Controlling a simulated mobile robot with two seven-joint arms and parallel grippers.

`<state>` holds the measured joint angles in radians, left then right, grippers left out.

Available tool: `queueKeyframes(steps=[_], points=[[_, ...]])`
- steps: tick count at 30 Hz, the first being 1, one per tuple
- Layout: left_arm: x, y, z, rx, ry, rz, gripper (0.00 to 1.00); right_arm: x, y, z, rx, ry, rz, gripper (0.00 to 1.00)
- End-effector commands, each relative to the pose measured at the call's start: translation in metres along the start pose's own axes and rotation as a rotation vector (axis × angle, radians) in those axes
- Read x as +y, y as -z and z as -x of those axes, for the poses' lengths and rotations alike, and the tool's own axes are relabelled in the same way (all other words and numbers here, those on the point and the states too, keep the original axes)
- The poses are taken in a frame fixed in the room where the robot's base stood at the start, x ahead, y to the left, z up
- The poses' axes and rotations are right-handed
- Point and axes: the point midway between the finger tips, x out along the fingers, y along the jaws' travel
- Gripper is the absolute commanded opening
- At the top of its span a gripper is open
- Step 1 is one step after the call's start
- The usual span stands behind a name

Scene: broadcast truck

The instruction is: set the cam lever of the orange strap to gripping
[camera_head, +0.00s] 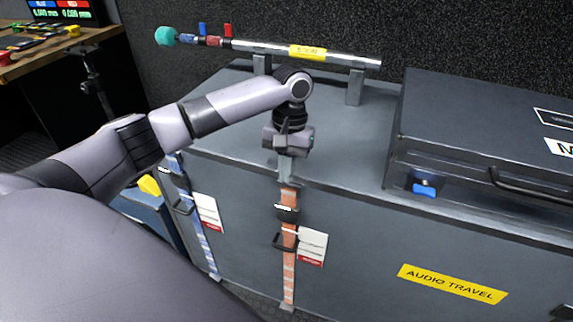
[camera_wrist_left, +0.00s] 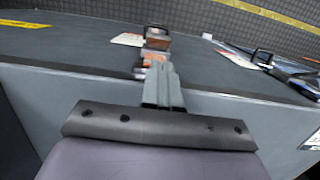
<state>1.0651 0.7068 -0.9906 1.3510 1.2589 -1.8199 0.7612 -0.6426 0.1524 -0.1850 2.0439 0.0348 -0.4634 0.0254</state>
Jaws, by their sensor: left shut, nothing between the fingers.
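The orange strap (camera_head: 289,265) runs down the front of the large grey case. Its dark cam buckle (camera_head: 287,212) sits on the upper part, with a black loop-shaped lever (camera_head: 284,242) below it that appears to stand out from the strap. My left gripper (camera_head: 287,174) is shut and empty, pointing down at the case's top front edge, above the buckle and apart from it. In the left wrist view its closed fingers (camera_wrist_left: 161,82) cover part of the orange strap (camera_wrist_left: 154,57); the buckle (camera_wrist_left: 157,37) shows beyond them. My right gripper is not in view.
A blue strap (camera_head: 204,240) with its own buckle hangs to the left. A white tag (camera_head: 312,245) lies beside the orange strap. A smaller dark case (camera_head: 480,135) and a boom pole (camera_head: 340,59) on supports are on top. The front right face is mostly clear.

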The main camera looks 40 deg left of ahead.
Motion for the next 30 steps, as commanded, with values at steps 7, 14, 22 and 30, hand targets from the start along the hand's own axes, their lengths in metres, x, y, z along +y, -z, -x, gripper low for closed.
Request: queueKeyframes(steps=[7, 14, 22, 30], points=[[-0.001, 0.000, -0.044, -0.001, 0.001, 0.001, 0.00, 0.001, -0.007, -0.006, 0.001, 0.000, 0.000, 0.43], [-0.001, 0.000, -0.058, 0.001, 0.001, 0.000, 0.00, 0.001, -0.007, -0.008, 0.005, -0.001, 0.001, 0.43], [-0.001, 0.000, -0.058, 0.001, 0.000, 0.000, 0.00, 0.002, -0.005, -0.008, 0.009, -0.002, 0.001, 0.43], [0.000, 0.000, -0.056, 0.013, 0.000, -0.001, 0.00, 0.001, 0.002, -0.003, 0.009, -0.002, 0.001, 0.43]])
